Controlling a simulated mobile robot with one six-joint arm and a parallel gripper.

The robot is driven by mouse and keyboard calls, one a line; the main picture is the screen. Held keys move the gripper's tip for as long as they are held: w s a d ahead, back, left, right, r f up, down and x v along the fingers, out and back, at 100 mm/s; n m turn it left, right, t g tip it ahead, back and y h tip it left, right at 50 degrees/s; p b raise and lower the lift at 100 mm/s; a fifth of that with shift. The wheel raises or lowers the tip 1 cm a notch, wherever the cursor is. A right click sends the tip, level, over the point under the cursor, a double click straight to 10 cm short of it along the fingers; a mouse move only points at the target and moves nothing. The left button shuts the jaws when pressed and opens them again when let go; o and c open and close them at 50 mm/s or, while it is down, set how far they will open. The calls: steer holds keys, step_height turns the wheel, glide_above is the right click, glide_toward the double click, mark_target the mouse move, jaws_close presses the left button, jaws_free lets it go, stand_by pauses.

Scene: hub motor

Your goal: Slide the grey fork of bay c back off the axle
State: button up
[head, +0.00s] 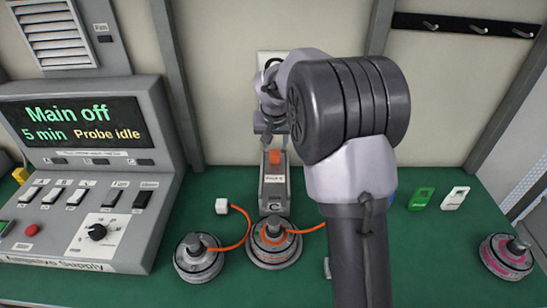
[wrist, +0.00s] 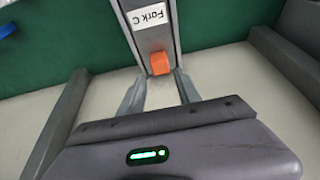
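The grey fork of bay c (head: 275,188) lies on the green bench behind the middle hub motor (head: 273,243), its front end by the axle. In the wrist view the fork (wrist: 143,32) carries a "Fork C" label and an orange block (wrist: 159,63) near its end. The block also shows in the head view (head: 274,157). My gripper (wrist: 160,76) is open, with its fingertips to either side of the fork's end by the orange block. I cannot tell whether they touch it. In the head view my gripper (head: 271,128) is above the fork's back end, partly hidden by my wrist.
Another hub motor (head: 199,258) stands to the left and a pink-ringed one (head: 508,257) far right. An orange cable (head: 240,232) runs by the middle motor from a white plug (head: 222,205). A control console (head: 80,180) reading "Main off" and "Probe idle" fills the left.

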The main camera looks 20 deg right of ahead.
mark_target(275, 152)
steer(key=b+x, duration=0.2)
steer(key=x, duration=0.5)
steer(key=shift+w+f, duration=0.15)
steer(key=shift+f, duration=0.1)
jaws_close()
stand_by(1.1)
